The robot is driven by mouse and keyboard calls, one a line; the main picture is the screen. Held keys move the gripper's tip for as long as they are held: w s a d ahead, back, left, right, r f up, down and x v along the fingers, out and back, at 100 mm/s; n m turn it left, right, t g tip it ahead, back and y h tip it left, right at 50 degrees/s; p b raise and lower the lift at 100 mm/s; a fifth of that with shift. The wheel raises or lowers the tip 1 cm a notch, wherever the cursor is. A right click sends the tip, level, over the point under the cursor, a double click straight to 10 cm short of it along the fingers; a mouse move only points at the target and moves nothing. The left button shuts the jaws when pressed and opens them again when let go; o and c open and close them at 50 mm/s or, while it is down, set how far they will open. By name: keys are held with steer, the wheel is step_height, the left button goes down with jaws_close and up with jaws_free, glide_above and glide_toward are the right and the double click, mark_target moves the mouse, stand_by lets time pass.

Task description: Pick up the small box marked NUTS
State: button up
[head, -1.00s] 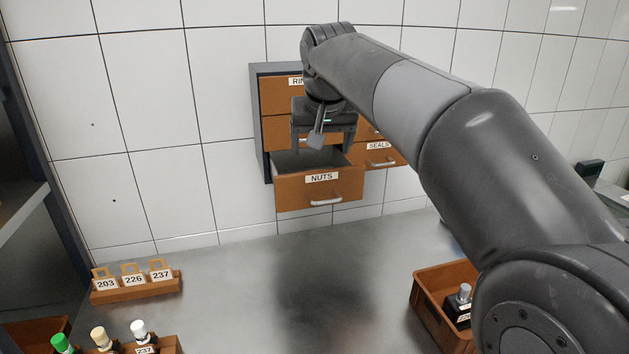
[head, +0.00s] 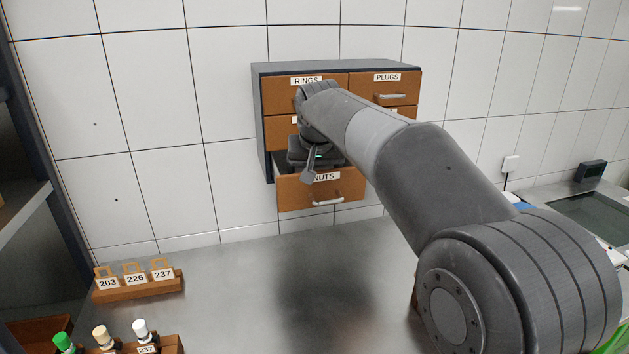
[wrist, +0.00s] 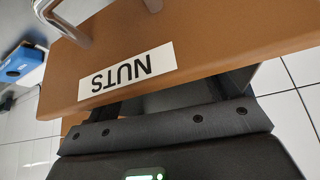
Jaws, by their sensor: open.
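The piece marked NUTS is an orange-brown drawer front (head: 345,189) with a white label and a metal handle, low on the left of a grey cabinet. It is pulled out and open at the top. In the wrist view its front (wrist: 200,50) fills the upper middle, its label upside down. My gripper (head: 313,160) is low over the opening, just behind the front. Its jaws are open, and the fingertips are hidden behind the drawer front. I cannot see inside the drawer or whether the gripper touches anything there.
The cabinet (head: 340,68) has other closed drawers, among them RINGS (head: 280,94) and PLUGS (head: 385,86). A numbered rack (head: 140,288) and several capped bottles (head: 101,336) are at lower left. The bench (head: 240,290) is clear in the middle.

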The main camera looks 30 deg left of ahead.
steer(key=shift+f, duration=0.1)
steer(key=shift+c, duration=0.3)
steer(key=c, duration=1.1)
